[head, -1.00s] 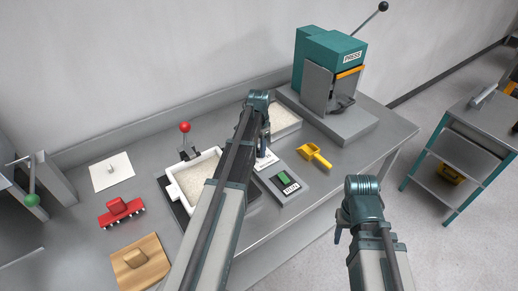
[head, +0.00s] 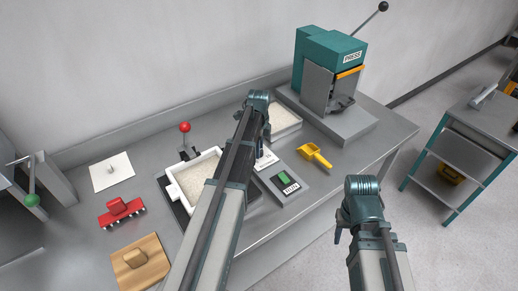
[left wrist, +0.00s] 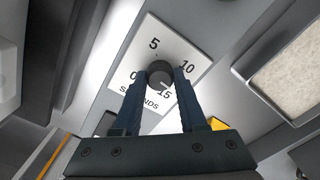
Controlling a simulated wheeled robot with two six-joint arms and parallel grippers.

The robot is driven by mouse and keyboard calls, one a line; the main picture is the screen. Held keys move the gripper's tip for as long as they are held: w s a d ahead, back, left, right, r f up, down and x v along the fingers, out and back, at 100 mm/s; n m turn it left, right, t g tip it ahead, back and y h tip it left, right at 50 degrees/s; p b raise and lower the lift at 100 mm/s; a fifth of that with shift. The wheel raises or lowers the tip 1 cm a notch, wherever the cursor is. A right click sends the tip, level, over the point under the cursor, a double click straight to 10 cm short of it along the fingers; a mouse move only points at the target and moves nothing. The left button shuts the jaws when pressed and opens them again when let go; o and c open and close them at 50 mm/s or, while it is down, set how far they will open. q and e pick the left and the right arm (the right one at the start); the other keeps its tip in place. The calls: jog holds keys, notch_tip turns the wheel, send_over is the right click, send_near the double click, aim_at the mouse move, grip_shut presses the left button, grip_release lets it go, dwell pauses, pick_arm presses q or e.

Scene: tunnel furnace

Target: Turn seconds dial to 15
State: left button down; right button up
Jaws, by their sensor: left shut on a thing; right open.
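The seconds dial is a dark round knob (left wrist: 160,73) on a white plate (left wrist: 190,41) marked 0, 5, 10, 15 and SECONDS in the left wrist view. A small pale mark on the knob appears to face the 15. My left gripper (left wrist: 158,80) is shut on the knob, one finger on each side. In the head view my left arm covers the knob, and only part of the white plate (head: 266,160) shows beside the left gripper (head: 264,141). My right gripper (head: 340,236) is open and empty, off the table's front edge.
A grey panel with a green button (head: 283,178) adjoins the dial plate. A yellow scoop (head: 315,155), a white tray of pale grains (head: 198,176) and the green press (head: 331,62) stand nearby. A red-knobbed lever (head: 185,128) rises behind the tray.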

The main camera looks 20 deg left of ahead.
pick_arm(q)
jog(key=m, duration=0.4)
jog(key=shift+m, duration=1.8)
jog(key=shift+c, duration=2.3)
grip_release()
notch_tip(320, 180, up, 14)
jog(key=p, duration=1.3)
jog(key=shift+p, duration=0.4)
